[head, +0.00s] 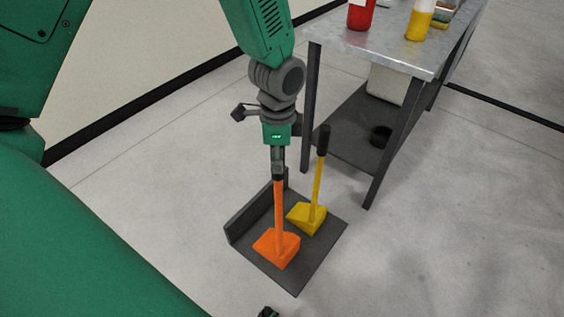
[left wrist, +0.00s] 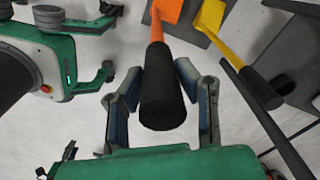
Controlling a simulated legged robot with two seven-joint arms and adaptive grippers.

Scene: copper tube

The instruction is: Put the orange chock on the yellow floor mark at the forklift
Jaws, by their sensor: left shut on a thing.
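The orange chock (head: 276,250) has a long upright orange handle with a black grip. Its wedge is over the dark tray (head: 297,280), near the front; I cannot tell whether it rests there or hangs just clear. My left gripper (head: 278,168) points down from above and is shut on the grip. In the left wrist view the fingers of my left gripper (left wrist: 160,85) stand on both sides of the black grip, and the orange chock (left wrist: 167,11) shows beyond it.
A yellow chock (head: 308,217) with its own black-gripped handle stands close behind on the tray, which has a raised left edge. A metal table (head: 385,48) with bottles and a lower shelf stands to the right. Bare grey floor lies right and in front.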

